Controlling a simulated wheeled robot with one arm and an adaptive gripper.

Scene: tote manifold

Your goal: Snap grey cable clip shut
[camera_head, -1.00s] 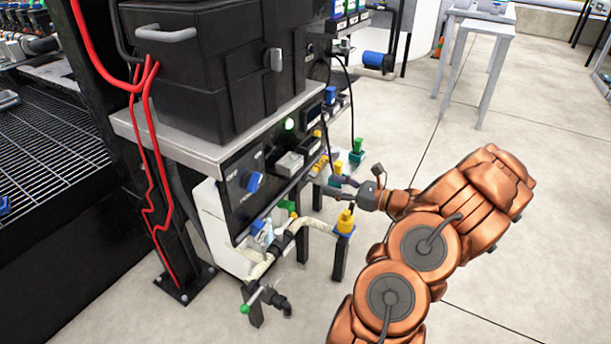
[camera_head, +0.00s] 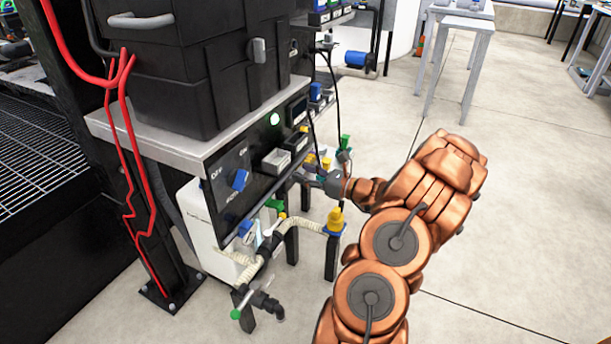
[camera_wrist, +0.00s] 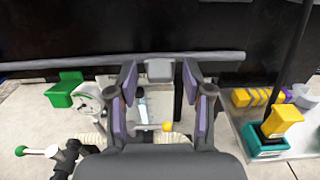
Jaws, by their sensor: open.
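A light grey block (camera_head: 275,160) sits on the black front panel, and I take it for the grey cable clip. In the wrist view a grey block (camera_wrist: 159,70) shows between and beyond my fingertips; it looks like the same part. Whether its lid is open or shut is too small to tell. My gripper (camera_head: 312,180) is in front of the panel, to the right of and a little below the grey block. In the wrist view my gripper (camera_wrist: 158,78) has its two purple-padded fingers spread, with no object held between them.
A blue knob (camera_head: 239,180) is left of the block and a black block (camera_head: 297,140) right of it. A yellow-topped fitting (camera_head: 335,220) and pale hoses stand below. A black cable (camera_head: 334,90) hangs behind my gripper. Open floor (camera_head: 520,200) lies to the right.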

